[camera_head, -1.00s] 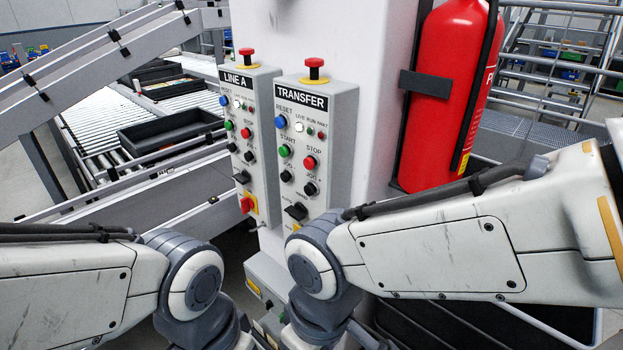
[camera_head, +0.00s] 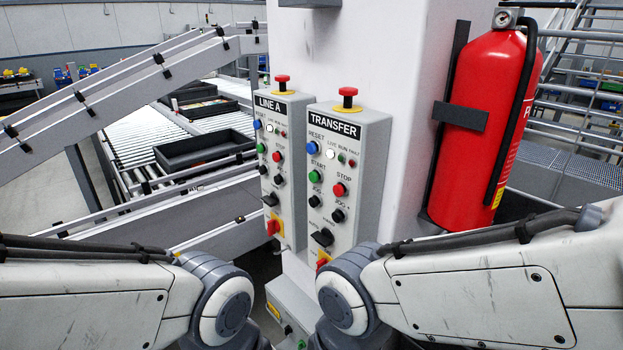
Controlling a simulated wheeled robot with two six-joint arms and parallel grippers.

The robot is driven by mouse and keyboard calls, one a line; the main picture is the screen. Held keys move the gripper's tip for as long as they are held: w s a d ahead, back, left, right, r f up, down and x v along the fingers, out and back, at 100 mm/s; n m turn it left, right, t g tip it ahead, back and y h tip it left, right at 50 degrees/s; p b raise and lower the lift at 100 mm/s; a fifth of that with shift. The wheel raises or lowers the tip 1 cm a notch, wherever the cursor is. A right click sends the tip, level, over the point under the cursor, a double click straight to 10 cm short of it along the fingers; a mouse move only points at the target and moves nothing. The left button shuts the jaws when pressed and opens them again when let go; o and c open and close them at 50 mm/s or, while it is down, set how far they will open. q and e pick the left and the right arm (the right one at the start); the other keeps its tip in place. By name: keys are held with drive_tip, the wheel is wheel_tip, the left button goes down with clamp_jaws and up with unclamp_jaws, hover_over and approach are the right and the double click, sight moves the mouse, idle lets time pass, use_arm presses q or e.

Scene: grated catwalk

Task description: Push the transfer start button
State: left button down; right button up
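The TRANSFER control box (camera_head: 374,150) is mounted on the white column, right of the LINE A box (camera_head: 297,110). Its green start button (camera_head: 314,176) sits under the word START, left of the red stop button (camera_head: 339,189). A blue reset button (camera_head: 312,148) is above it, and a red mushroom button (camera_head: 348,92) tops the box. Both my arms show at the bottom, the right one overlapping the box's lower edge. Neither gripper is in view. Nothing covers the start button.
A red fire extinguisher (camera_head: 488,125) hangs on the column's right side. A roller conveyor (camera_head: 140,150) with black trays (camera_head: 204,151) runs behind on the left. Metal railings and stairs (camera_head: 590,60) stand at the back right. Space directly in front of the box's upper part is clear.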

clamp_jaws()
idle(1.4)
